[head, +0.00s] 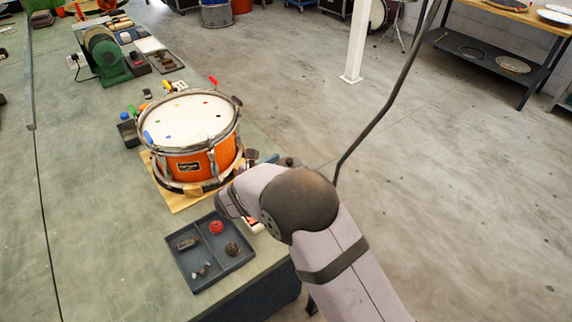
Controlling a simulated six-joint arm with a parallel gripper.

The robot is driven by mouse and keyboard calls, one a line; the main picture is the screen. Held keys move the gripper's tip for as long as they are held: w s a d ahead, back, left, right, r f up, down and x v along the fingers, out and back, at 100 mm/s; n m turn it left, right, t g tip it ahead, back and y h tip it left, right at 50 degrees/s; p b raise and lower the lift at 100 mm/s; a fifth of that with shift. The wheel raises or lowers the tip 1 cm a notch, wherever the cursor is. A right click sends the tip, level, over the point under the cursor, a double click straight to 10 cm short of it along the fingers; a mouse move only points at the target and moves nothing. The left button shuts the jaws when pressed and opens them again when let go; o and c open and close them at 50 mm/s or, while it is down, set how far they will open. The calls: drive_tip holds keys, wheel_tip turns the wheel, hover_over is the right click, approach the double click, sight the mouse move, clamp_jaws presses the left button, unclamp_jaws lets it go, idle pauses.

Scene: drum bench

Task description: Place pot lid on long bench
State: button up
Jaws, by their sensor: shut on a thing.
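The long bench (90,200) has a green top and runs from the lower front to the far left. My arm reaches in from the lower right, and its wrist end is over the bench's right edge, just in front of the orange drum. My gripper's fingers are hidden behind my own arm, so what they hold does not show. I cannot make out a pot lid on the bench or elsewhere.
An orange snare drum (188,130) stands on a wooden board (180,198). A dark divided tray (190,278) with small parts lies in front. A green grinder (105,55) stands farther back. The bench's left part is clear. A shelf (490,57) stands at the far right.

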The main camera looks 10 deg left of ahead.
drive_tip(key=shift+f, duration=0.3)
drive_tip(key=o, duration=1)
drive_tip(key=shift+o, duration=0.2)
drive_tip(key=shift+r, duration=0.1)
drive_tip(key=v, duration=0.2)
drive_tip(key=b+v, duration=0.1)
drive_tip(key=v, duration=0.1)
drive_tip(key=b+v, duration=0.1)
drive_tip(key=v, duration=0.1)
drive_tip(key=shift+s+a+f, duration=0.15)
drive_tip(key=shift+a+f, duration=0.1)
drive_tip(key=shift+a, duration=0.05)
drive_tip(key=shift+s+a+r, duration=0.15)
drive_tip(key=shift+s+r, duration=0.05)
drive_tip(key=shift+s, duration=0.25)
